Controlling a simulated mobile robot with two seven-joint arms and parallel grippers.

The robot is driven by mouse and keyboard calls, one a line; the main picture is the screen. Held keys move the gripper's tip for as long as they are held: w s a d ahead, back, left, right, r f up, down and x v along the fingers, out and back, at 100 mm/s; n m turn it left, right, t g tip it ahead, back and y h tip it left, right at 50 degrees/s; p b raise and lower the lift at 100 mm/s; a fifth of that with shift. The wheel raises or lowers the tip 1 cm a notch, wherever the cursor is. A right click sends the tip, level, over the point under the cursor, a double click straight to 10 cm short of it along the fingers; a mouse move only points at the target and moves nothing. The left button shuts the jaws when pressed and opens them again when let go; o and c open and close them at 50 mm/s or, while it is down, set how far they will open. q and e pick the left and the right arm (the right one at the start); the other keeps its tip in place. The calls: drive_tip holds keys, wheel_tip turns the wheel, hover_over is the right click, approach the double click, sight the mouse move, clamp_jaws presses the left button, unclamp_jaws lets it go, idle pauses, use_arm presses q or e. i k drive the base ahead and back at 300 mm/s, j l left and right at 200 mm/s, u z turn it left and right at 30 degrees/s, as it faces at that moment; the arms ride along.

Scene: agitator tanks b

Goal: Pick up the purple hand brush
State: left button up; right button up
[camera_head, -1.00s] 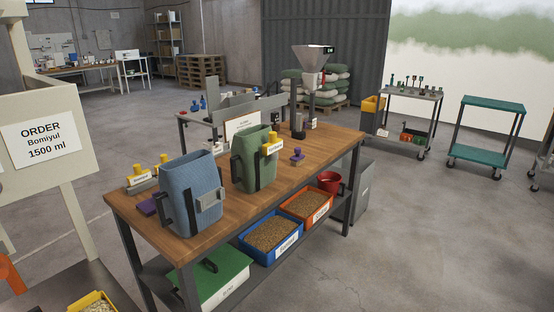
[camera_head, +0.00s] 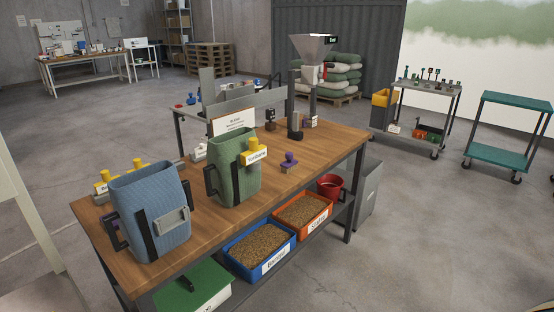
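I cannot clearly make out a hand brush. A dark purple, flat object (camera_head: 107,219) lies at the left end of the wooden workbench (camera_head: 330,144), mostly hidden behind the blue tank (camera_head: 152,212); its shape is too small to tell. A small purple item with a knob-like handle (camera_head: 289,160) stands upright on the bench, right of the green tank (camera_head: 235,168). Neither of my grippers is in view.
A blue bin (camera_head: 259,247) and an orange bin (camera_head: 304,210) of grain sit on the shelf below, with a red bucket (camera_head: 329,187) beside them. A teal cart (camera_head: 507,158) stands at the right. The grey floor (camera_head: 410,240) front right is clear.

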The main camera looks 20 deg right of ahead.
sight(289, 165)
drive_tip(key=i+l+u, duration=0.1)
drive_tip(key=l, duration=0.25)
drive_tip(key=i+l+u, duration=0.1)
drive_tip(key=l, duration=0.25)
drive_tip(key=i+l+u, duration=0.1)
drive_tip(key=l, duration=0.3)
drive_tip(key=i+l, duration=0.15)
drive_tip(key=l, duration=0.3)
drive_tip(key=i+l, duration=0.1)
drive_tip(key=l, duration=0.3)
drive_tip(key=i+l+u, duration=0.1)
drive_tip(key=l, duration=0.35)
drive_tip(key=i+l, duration=0.15)
drive_tip(key=l, duration=0.3)
drive_tip(key=i+l, duration=0.1)
drive_tip(key=l, duration=0.3)
